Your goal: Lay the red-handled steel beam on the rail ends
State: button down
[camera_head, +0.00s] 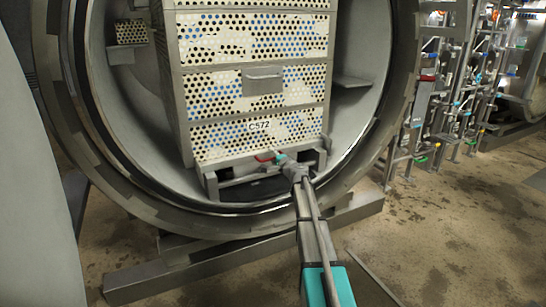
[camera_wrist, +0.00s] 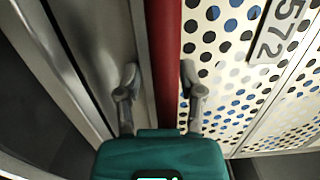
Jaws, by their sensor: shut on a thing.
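The red handle (camera_head: 264,157) shows at the foot of the perforated basket stack, at the mouth of the round vessel. In the wrist view the red handle (camera_wrist: 165,50) runs up and down between my fingers. My gripper (camera_head: 279,158) reaches it from the front right. In the wrist view my gripper (camera_wrist: 160,75) is shut on the handle, one finger on each side. A grey steel bar (camera_head: 240,177) crosses low in front of the stack; I cannot tell how much of it is the beam. The rail ends are not clearly visible, partly hidden by my arm and the stack's foot.
The perforated basket stack (camera_head: 255,90) fills the vessel's middle, close behind my gripper. The vessel's thick round rim (camera_head: 120,195) curves around it. Pipes and valves (camera_head: 440,95) stand at the right. The wet floor (camera_head: 430,240) at front right is mostly clear.

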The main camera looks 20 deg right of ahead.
jog(key=shift+c, duration=0.7)
grip_release()
jog(key=shift+s, duration=0.1)
jog(key=s+d, duration=0.1)
jog(key=s, duration=1)
jog(key=shift+s+d, duration=0.35)
jog(key=shift+s, duration=0.05)
